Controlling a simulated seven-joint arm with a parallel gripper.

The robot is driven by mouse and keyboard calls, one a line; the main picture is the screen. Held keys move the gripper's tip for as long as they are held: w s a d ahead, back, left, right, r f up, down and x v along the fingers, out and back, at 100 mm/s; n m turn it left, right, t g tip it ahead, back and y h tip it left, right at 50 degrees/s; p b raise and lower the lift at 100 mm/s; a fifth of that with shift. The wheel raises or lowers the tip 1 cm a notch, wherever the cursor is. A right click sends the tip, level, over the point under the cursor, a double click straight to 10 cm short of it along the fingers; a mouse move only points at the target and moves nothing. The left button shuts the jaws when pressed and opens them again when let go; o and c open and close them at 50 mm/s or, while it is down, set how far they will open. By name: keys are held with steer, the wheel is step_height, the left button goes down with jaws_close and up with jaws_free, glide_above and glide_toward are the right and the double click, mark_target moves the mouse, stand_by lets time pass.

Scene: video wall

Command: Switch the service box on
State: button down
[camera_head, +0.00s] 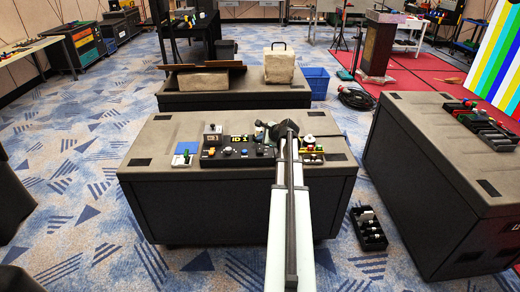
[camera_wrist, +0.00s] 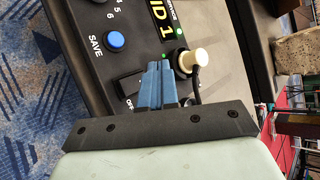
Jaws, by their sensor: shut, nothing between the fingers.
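The service box (camera_wrist: 118,62) is a black panel with yellow "ID 1" lettering and a blue SAVE button (camera_wrist: 116,40). In the head view the box (camera_head: 236,157) lies on the near grey case. In the wrist view a black rocker-like switch (camera_wrist: 131,84) sits beside my fingers, partly hidden by them; its setting cannot be told. A cream knob (camera_wrist: 194,59) stands just right of the fingertips. Small green lights (camera_wrist: 178,31) glow near it. My gripper (camera_wrist: 160,68) is shut and empty, its blue fingers over the panel by the switch; contact cannot be told.
The near case (camera_head: 142,170) also holds a blue pad (camera_head: 183,160), a small grey box (camera_head: 212,134) and coloured parts right of my arm. Another case (camera_head: 425,150) stands at right. A black tray (camera_head: 370,232) lies on the carpet. A dark cable touches the knob's side.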

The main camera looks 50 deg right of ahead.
steer(key=shift+s+a+r, duration=0.1)
steer(key=shift+s+r, duration=0.05)
steer(key=shift+r, duration=0.85)
